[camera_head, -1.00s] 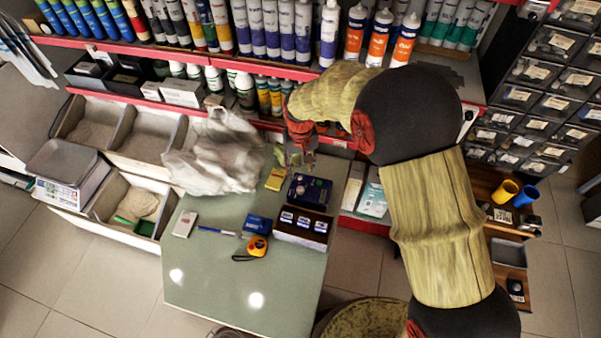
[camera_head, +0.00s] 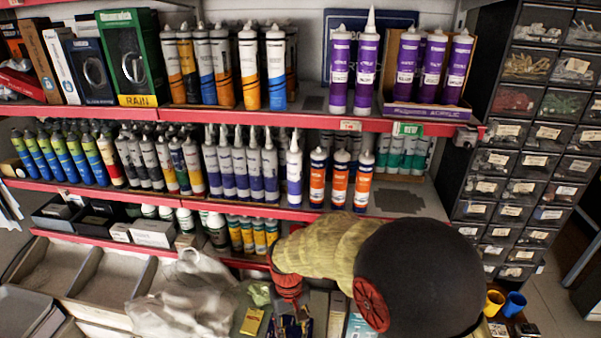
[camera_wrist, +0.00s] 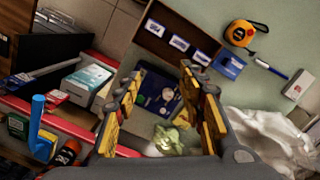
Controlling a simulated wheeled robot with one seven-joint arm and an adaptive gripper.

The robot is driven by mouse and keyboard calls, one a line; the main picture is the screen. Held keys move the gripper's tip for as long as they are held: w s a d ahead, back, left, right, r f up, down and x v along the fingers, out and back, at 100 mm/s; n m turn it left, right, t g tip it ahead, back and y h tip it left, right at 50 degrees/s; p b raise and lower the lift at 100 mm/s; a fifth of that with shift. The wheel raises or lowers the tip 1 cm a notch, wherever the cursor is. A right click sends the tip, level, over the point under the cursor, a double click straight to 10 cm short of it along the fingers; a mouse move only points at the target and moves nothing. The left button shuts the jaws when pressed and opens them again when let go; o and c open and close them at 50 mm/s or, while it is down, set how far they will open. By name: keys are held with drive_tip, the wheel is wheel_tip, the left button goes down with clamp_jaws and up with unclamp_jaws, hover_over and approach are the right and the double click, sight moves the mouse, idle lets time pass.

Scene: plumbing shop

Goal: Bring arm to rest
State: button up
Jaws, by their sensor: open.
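My gripper (camera_wrist: 160,95) is open in the wrist view, its two yellow-padded fingers apart with nothing between them. It points down over the counter, above a dark blue box (camera_wrist: 158,92) and a crumpled greenish-yellow item (camera_wrist: 176,140). In the head view my arm, with its yellowish sleeve and black joint, reaches in from the lower right in front of the shelves. The gripper end is at the bottom edge there, and its fingers are hard to make out.
Shelves of cartridges (camera_head: 267,65) stand behind the arm. A white plastic bag (camera_head: 185,295) lies to the left. Drawer cabinets (camera_head: 530,130) stand at the right, with yellow and blue cups (camera_head: 514,303) below. A tape measure (camera_wrist: 240,33) lies on the counter (camera_wrist: 215,20).

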drive_tip(key=s+d+r+m+t+b, duration=0.1)
drive_tip(key=s+d+r+m+t, duration=0.1)
drive_tip(key=s+d+r, duration=0.6)
drive_tip(key=s+d+r+m+t+b, duration=0.1)
drive_tip(key=s+d+r+t, duration=0.3)
drive_tip(key=s+d+r, duration=0.5)
drive_tip(key=d+r+m, duration=0.1)
drive_tip(key=d+r, duration=0.3)
drive_tip(key=r, duration=0.2)
drive_tip(key=shift+r+m+t+y, duration=0.3)
drive_tip(key=shift+r+m, duration=0.05)
drive_tip(key=shift+m, duration=0.05)
drive_tip(key=shift+d, duration=0.1)
drive_tip(key=shift+c, duration=0.9)
